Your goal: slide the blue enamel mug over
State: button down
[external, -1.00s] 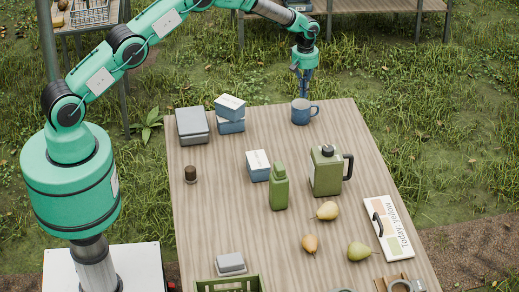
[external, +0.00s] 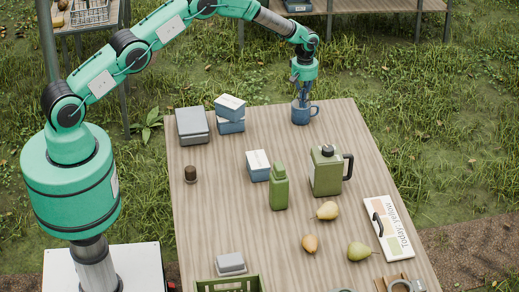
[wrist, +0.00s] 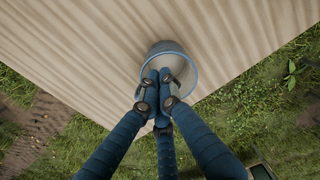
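The blue enamel mug (external: 300,117) stands upright near the far edge of the wooden table (external: 225,180), its handle to the right in the external view. My gripper (external: 302,101) points down at the mug's mouth. In the wrist view, the blue fingers of my gripper (wrist: 162,76) are drawn together, with their tips over or inside the rim of the mug (wrist: 190,64). Nothing shows between the fingertips. The fingers hide part of the mug's mouth, and I cannot tell whether they touch its wall.
Left of the mug are stacked boxes (external: 230,113) and a grey case (external: 192,125). Nearer stand a green jug (external: 326,175), a green bottle (external: 279,188) and a blue-white box (external: 258,166). Pears (external: 327,211) lie nearer still. The tabletop just in front of the mug is clear.

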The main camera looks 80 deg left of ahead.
aim_at(303, 112)
jog(key=shift+f, duration=2.55)
jog(key=d+b, duration=0.1)
jog(key=d, duration=1.9)
jog(key=shift+d+b, duration=0.2)
jog(key=shift+b, duration=0.15)
notch_tip(303, 112, up, 10)
jog(key=p, duration=0.3)
jog(key=shift+r, duration=0.1)
